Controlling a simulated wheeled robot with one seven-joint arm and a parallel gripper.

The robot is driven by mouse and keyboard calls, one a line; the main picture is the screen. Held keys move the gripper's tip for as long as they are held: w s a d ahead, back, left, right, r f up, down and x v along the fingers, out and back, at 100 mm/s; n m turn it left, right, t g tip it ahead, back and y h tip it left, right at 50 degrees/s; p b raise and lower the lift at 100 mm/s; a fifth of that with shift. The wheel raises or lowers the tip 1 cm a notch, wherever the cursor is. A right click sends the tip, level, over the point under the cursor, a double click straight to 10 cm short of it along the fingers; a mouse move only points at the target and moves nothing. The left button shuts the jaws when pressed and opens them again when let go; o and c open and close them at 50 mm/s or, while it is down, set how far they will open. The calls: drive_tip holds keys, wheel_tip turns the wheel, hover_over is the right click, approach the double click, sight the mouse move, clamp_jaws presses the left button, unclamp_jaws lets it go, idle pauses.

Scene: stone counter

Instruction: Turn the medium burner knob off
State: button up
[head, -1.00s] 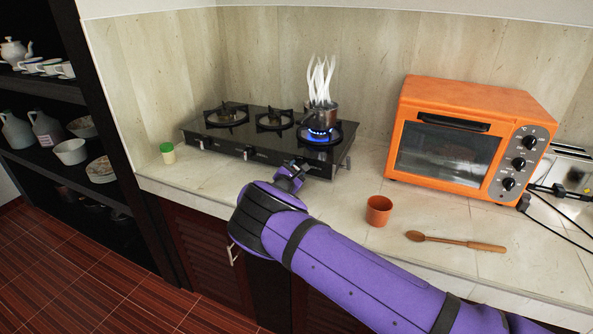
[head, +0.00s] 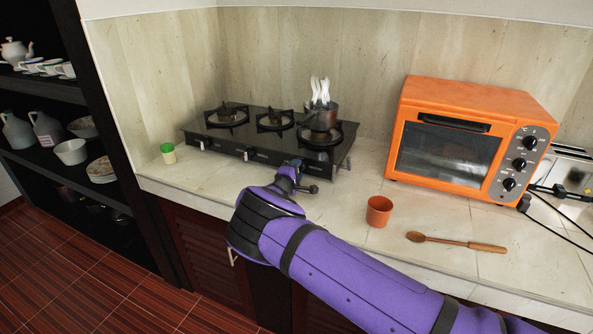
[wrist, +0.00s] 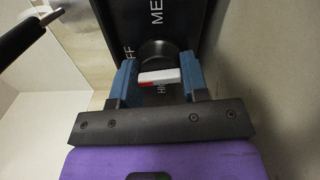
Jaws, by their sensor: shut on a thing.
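The black gas stove (head: 222,139) stands at the back of the counter with a pot (head: 321,117) on its right burner. No flame shows under the pot, and white wisps rise from it. My gripper (head: 293,168) is at the right end of the stove's front, hiding the right knob in the head view. In the wrist view, my gripper's blue fingers (wrist: 158,82) are shut on the burner knob (wrist: 158,77), one on each side. The knob's white bar lies nearly level, its red end to the left, below the partly hidden OFF label.
An orange toaster oven (head: 447,147) stands right of the stove. A small green-lidded jar (head: 168,153) is at the left. The counter between stove and cup is clear.

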drive_tip(key=shift+f+m, duration=0.1)
drive_tip(key=shift+m, duration=0.8)
drive_tip(key=o, duration=0.9)
